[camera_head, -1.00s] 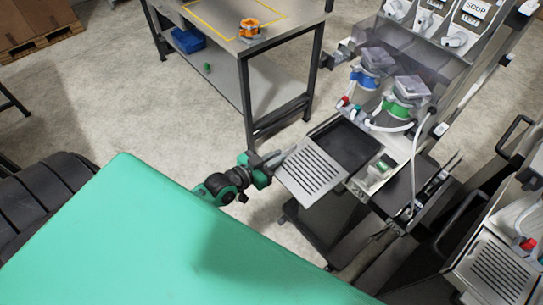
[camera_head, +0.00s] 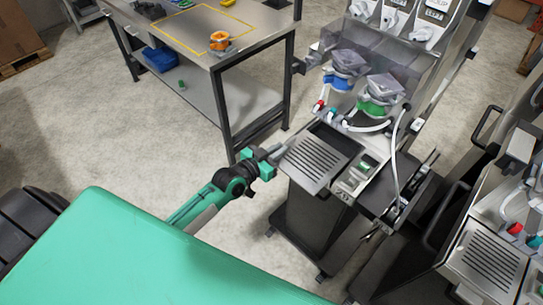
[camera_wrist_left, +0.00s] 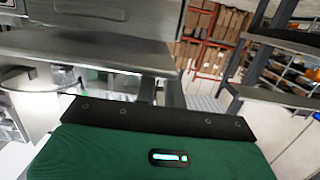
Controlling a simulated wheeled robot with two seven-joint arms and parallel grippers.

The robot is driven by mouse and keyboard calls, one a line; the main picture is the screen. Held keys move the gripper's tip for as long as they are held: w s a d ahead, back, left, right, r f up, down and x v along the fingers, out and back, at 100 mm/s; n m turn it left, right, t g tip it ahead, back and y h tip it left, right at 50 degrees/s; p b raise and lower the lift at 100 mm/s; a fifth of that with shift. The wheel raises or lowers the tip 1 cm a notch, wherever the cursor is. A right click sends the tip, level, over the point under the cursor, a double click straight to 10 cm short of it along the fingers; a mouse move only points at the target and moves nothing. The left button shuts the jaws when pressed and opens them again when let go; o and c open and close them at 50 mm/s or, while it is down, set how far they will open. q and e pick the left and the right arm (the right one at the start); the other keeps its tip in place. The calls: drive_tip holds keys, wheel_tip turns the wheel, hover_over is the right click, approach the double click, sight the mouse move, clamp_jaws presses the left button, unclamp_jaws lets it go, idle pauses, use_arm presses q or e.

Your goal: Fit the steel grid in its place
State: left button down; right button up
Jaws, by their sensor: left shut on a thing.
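The steel grid (camera_head: 317,160) is a flat slotted plate at the front of the dispenser in the head view. It covers most of the dark drip recess (camera_head: 334,136), and a dark strip shows along its far edge. Whether the grid rests in the recess or hovers over it, I cannot tell. My left gripper (camera_head: 275,153) is shut on the grid's left edge. In the left wrist view the green gripper body (camera_wrist_left: 160,152) fills the bottom, and its fingertips are not clear. My right gripper is not in view.
The dispenser has blue (camera_head: 338,82) and green (camera_head: 377,105) fittings with hoses behind the recess. A small panel with a green light (camera_head: 356,175) sits right of the grid. A steel table (camera_head: 250,52) stands behind left. A second dispenser's grid (camera_head: 492,258) is at lower right.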

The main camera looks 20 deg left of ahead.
sight(297, 139)
use_arm(q)
drive_tip(key=x, duration=0.2)
drive_tip(key=shift+w+d+r+b, duration=0.1)
drive_tip(key=shift+w+r+b, duration=0.05)
drive_tip(key=shift+w+b, duration=0.15)
drive_tip(key=shift+r+b+x, duration=0.15)
drive_tip(key=shift+b+x, duration=0.1)
drive_tip(key=shift+x, duration=0.65)
drive_tip(key=shift+r+b+x, duration=0.15)
drive_tip(key=shift+b+x, duration=0.1)
drive_tip(key=shift+x, duration=0.65)
drive_tip(key=shift+r+b+x, duration=0.2)
drive_tip(key=shift+b+x, duration=0.2)
drive_tip(key=shift+x, duration=1)
drive_tip(key=shift+r, duration=0.1)
drive_tip(key=shift+f+b, duration=0.6)
drive_tip(key=shift+f, duration=0.3)
drive_tip(key=c, duration=1.4)
unclamp_jaws()
